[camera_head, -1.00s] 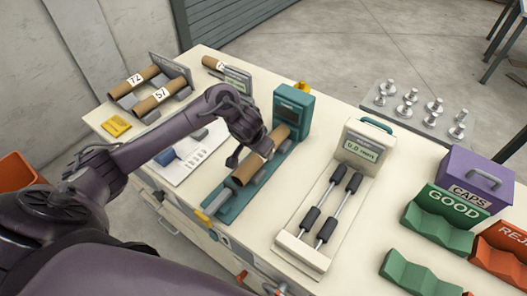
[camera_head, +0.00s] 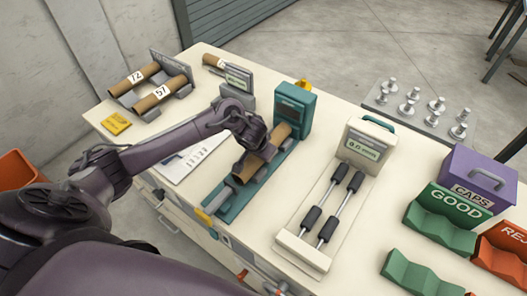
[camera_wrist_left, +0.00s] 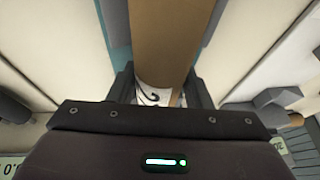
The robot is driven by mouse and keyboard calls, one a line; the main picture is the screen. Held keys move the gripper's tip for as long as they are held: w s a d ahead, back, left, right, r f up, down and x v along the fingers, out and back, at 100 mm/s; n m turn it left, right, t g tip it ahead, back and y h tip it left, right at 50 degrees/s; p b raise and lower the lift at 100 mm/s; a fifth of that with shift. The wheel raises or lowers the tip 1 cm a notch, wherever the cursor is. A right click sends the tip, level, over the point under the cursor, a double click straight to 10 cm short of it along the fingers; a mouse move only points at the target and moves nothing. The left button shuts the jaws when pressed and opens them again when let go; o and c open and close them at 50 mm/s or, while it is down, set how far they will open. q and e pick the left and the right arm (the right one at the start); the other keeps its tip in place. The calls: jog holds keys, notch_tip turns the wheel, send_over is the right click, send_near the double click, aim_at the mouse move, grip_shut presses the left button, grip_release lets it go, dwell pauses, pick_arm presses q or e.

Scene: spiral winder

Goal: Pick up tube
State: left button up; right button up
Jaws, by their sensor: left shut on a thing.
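A brown cardboard tube (camera_head: 281,133) lies lengthwise along a teal cradle fixture (camera_head: 222,207), below a teal box with a dark screen (camera_head: 293,110). My left gripper (camera_head: 254,155) is shut on the tube's middle part and hides some of it. In the left wrist view the tube (camera_wrist_left: 165,40) runs up from between the fingers (camera_wrist_left: 160,90), and part of a white label shows near them. I cannot tell whether the tube is clear of the cradle. My right gripper is not in view.
Tubes marked 72 (camera_head: 134,78) and 57 (camera_head: 160,94) lie in a rack at the left. A gauge with two black-rollered rods (camera_head: 332,205) stands to the right. Metal caps (camera_head: 437,103), a purple caps box (camera_head: 476,183), a green GOOD tray (camera_head: 440,226) and a red tray (camera_head: 500,255) are farther right.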

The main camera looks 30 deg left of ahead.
pick_arm(q)
jog(key=shift+c, duration=1)
jog(key=shift+r, duration=0.1)
jog(key=shift+s+r, duration=0.15)
jog(key=shift+r, duration=0.1)
notch_tip(320, 180, up, 7)
jog(key=shift+s+f+p, duration=0.15)
jog(key=shift+p, duration=0.15)
jog(key=s+a+b, duration=0.1)
jog(key=s, duration=0.4)
jog(key=s+b, duration=0.1)
jog(key=s, duration=0.5)
jog(key=s+a+b, duration=0.1)
jog(key=s, duration=0.5)
jog(key=shift+s+a+f, duration=0.1)
jog(key=shift+a+f, duration=0.2)
jog(key=shift+f, duration=0.05)
jog(key=shift+s+a+b, duration=0.15)
jog(key=shift+s+b, duration=0.15)
jog(key=shift+s, duration=0.45)
jog(key=shift+s+r, duration=0.1)
jog(key=shift+s, duration=0.05)
jog(key=shift+s+r, duration=0.2)
jog(key=shift+s, duration=0.4)
